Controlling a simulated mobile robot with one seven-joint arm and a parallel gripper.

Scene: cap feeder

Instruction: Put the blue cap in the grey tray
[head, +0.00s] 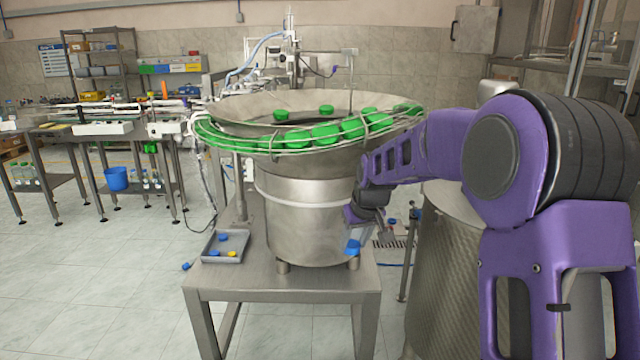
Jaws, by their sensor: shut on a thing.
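My gripper (356,238) is at the right side of the metal table, in front of the steel drum's lower right. It is shut on a blue cap (352,248), which shows at its fingertips close above the table. The grey tray (239,257) lies on the left part of the table, well to the left of my gripper. Another blue cap (187,266) is outside the tray, at the table's left edge.
The steel feeder drum (305,205) stands on the table (285,283) between my gripper and the tray. Its bowl (232,108) carries several green caps (326,133) on a rail overhead. The table's front strip is clear. A perforated steel cylinder (445,270) stands at the right.

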